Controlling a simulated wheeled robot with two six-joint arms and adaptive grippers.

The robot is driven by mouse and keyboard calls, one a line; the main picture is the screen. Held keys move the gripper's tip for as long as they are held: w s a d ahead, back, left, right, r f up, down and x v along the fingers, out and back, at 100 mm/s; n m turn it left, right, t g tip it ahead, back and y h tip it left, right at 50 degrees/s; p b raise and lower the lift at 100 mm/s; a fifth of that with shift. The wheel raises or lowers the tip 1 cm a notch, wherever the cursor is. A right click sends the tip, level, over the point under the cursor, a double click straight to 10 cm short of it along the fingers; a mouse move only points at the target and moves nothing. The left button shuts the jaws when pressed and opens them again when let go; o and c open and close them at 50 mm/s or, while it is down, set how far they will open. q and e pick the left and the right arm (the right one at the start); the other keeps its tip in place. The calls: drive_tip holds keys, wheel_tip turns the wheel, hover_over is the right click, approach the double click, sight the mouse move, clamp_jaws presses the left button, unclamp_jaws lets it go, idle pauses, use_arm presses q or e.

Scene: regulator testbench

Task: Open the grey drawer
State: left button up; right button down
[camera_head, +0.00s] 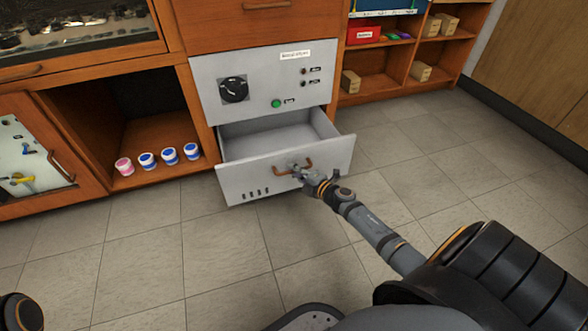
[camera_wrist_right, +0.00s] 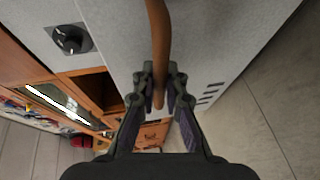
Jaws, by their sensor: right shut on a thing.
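The grey drawer (camera_head: 245,181) is pulled out of its cabinet below a grey control panel, and its inside looks empty. A copper-brown handle (camera_head: 281,171) is on its front, with several dark slots at the lower left. My right gripper (camera_head: 299,170) is at the handle. In the right wrist view the right gripper (camera_wrist_right: 160,90) has its fingers on both sides of the brown handle (camera_wrist_right: 160,45), shut on it. My left gripper is not in view; only a dark part of my own body shows at the lower left.
The grey panel (camera_head: 262,84) above has a black knob (camera_head: 234,89) and a green button (camera_head: 276,104). Several cups (camera_head: 148,160) stand in the open cubby at left. Shelves (camera_head: 375,72) with wooden blocks and a red box are at right. The tiled floor (camera_head: 230,250) before the drawer is clear.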

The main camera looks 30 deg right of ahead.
drive_tip(key=c, duration=1.4)
unclamp_jaws()
drive_tip(key=shift+v, duration=5.95)
